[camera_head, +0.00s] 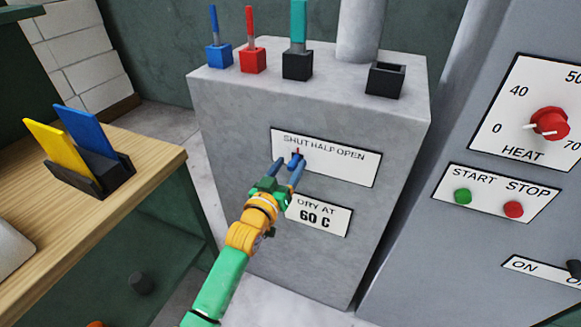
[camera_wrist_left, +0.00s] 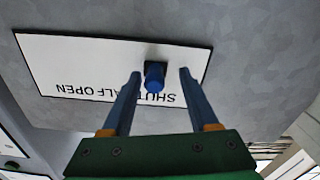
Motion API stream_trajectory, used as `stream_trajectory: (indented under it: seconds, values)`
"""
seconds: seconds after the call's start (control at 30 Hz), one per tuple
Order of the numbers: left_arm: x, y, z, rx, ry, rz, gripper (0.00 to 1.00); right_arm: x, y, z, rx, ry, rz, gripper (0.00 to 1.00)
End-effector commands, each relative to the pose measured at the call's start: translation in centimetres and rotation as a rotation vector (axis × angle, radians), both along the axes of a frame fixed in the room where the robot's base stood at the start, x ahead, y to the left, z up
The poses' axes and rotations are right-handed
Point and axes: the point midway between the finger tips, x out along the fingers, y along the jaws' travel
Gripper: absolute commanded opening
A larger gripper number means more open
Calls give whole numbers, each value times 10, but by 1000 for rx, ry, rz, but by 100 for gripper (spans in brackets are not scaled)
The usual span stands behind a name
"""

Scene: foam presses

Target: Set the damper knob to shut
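The damper knob (camera_head: 296,160) is small and blue, with a small red mark at its top. It sits on a white plate (camera_head: 350,166) reading SHUT, HALF, OPEN on the grey cabinet's front, below and between the words SHUT and HALF. Its exact setting is hard to tell. My left gripper (camera_head: 290,164) reaches up to it with its blue fingers apart. In the left wrist view, the knob (camera_wrist_left: 155,78) appears between the open fingertips (camera_wrist_left: 160,74), with a gap on each side and nearer the left finger. My right gripper is not in view.
A DRY AT 60 C plate (camera_head: 320,214) is just below. Blue, red and teal handled items (camera_head: 252,58) and a black empty holder (camera_head: 386,79) stand on the cabinet top. A control panel (camera_head: 505,203) is at right, a wooden bench (camera_head: 150,172) at left.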

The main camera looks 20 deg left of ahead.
Motion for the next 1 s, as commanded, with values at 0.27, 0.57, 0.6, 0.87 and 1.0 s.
stream_trajectory:
  seconds: [0.27, 0.57, 0.6, 0.87, 1.0]
  values:
    - [-3, -1, 0, -1, 2, -1, 60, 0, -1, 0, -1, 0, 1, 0]
    - [-52, 2, -1, -1, 3, 0, 60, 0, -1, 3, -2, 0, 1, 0]
    - [-58, 3, -2, -1, 3, 0, 60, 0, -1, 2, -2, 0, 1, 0]
    - [-71, 4, -1, -2, 1, 1, 60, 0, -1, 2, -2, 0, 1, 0]
    - [-71, 3, -1, -1, 1, 1, 60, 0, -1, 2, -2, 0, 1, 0]
